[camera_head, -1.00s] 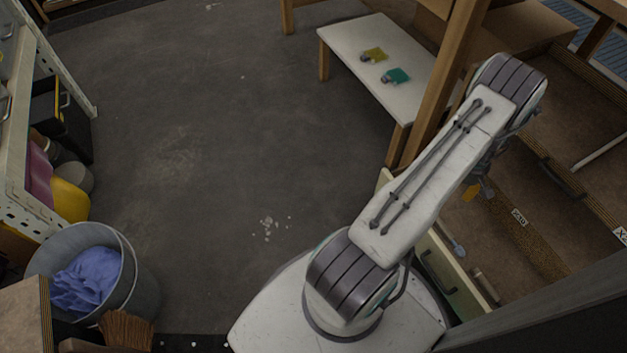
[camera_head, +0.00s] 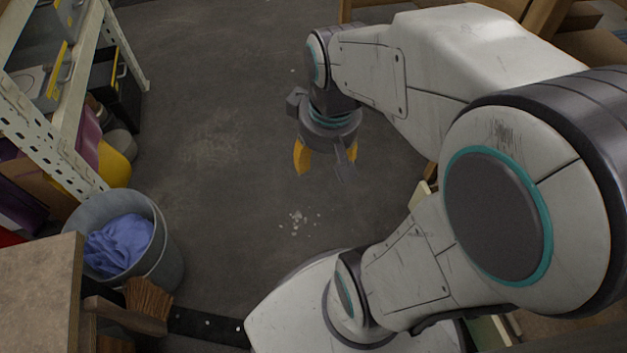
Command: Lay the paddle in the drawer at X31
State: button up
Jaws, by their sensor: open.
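My gripper (camera_head: 326,165) hangs over the grey floor with its yellow fingers apart, and nothing shows between them. No paddle is in sight at this moment. Only slivers of the pale open drawer (camera_head: 424,194) show beside my arm. Its inside is hidden behind my arm, and the X31 label is not visible. The white low table with the yellow and green items is also hidden by my arm.
A grey bucket (camera_head: 163,247) with a blue cloth (camera_head: 119,243) stands at the left, near a brush (camera_head: 148,298) and a wooden box (camera_head: 40,285). A white metal shelf (camera_head: 60,150) lines the left side.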

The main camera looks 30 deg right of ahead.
jog(key=s+a, duration=0.4)
jog(key=shift+s+a+r, duration=0.2)
jog(key=shift+a, duration=0.05)
